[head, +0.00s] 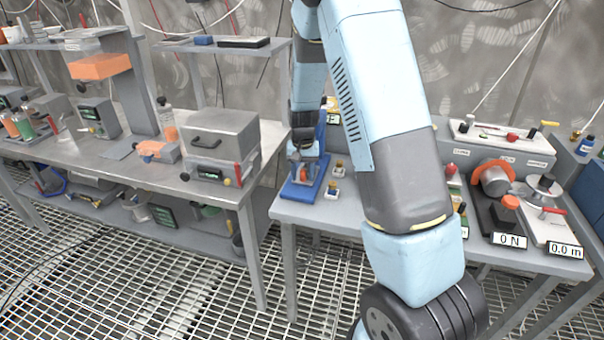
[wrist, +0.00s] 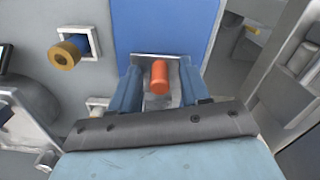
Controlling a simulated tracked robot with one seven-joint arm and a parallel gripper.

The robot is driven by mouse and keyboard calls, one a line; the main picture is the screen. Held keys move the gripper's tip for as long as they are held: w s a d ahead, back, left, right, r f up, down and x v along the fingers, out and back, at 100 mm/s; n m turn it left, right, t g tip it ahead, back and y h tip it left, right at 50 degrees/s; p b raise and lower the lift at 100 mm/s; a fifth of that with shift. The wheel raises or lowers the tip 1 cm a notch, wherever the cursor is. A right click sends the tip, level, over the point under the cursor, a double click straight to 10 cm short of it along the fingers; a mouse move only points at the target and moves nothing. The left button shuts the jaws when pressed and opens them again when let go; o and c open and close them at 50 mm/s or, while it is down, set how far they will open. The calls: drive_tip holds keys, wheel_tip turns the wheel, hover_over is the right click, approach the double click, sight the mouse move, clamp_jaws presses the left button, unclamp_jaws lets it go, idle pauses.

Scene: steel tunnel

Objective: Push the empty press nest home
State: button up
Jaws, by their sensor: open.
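The blue press (head: 303,190) stands on the near end of the right bench, with an upright blue column. In the wrist view its blue base (wrist: 165,25) fills the middle. The nest is a grey metal piece (wrist: 158,101) with an orange handle (wrist: 159,77), in front of a silver plate. My gripper (wrist: 160,88) is open, with one blue finger on either side of the orange handle. I cannot tell whether the fingers touch the nest. In the head view my gripper (head: 303,158) is low over the press base, partly hiding the nest.
Two small white blocks with brass tops (head: 338,168) (head: 333,189) stand right of the press. A grey box oven (head: 212,145) stands on the left bench. Test instruments (head: 500,205) crowd the right bench end.

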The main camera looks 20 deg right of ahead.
wheel_tip(320, 180, up, 14)
drive_tip(key=shift+f, duration=0.15)
idle(0.5)
drive_tip(key=shift+s+a+f+t+h, duration=0.6)
drive_tip(key=shift+s+a+t, duration=0.1)
drive_tip(key=shift+s+t, duration=1.55)
drive_tip(key=x, duration=1.3)
drive_tip(key=shift+s+f, duration=0.1)
drive_tip(key=shift+s, duration=0.1)
clamp_jaws()
